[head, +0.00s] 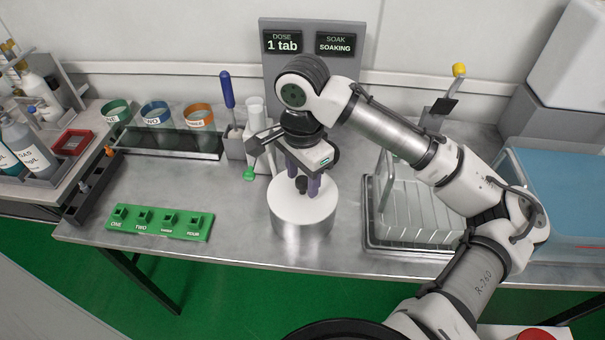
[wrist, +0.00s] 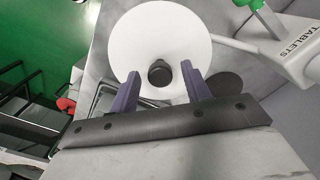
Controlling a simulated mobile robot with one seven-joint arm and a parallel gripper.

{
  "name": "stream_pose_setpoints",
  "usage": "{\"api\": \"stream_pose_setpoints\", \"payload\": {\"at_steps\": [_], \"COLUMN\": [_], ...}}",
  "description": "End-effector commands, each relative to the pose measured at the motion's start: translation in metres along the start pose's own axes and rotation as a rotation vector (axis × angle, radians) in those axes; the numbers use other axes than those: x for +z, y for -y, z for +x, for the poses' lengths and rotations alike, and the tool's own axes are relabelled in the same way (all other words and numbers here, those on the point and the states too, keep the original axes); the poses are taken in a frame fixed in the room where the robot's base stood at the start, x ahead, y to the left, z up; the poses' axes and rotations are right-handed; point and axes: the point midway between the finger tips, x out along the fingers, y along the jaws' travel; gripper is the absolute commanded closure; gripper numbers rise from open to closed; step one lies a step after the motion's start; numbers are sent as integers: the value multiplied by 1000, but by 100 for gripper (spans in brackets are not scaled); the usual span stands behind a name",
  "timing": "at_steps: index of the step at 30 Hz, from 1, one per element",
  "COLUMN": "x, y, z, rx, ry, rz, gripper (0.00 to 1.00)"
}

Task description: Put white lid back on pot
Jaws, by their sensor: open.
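The white lid (head: 318,207) lies on top of the steel pot (head: 302,232) near the front middle of the bench and looks level. A black knob (wrist: 160,73) stands at the lid's middle. In the wrist view the round white lid (wrist: 160,30) hides the pot. My gripper (head: 304,186) points down over the lid, its two purple fingers spread. In the wrist view the fingertips of my gripper (wrist: 161,69) are on either side of the knob with gaps showing. I cannot tell how close they are to the lid in height.
A wire rack (head: 418,210) stands just right of the pot. A green numbered block (head: 160,222) lies to the left, with bare bench between. A tablets holder (head: 256,150) with a green scoop is behind. A dark round patch (wrist: 225,88) shows beside the lid.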

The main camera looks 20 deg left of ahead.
Motion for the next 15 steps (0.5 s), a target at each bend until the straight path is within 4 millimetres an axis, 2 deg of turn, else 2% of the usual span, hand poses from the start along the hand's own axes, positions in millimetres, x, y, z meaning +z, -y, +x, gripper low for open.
{"api": "stream_pose_setpoints", "payload": {"at_steps": [4, 8, 15], "x": [0, 0, -1], "y": [0, 1, 0], "z": [-7, -25, -82], "rx": [0, -2, -1], "ry": [-2, -2, -5], "rz": [0, 1, 1], "gripper": [52, 52, 52]}}
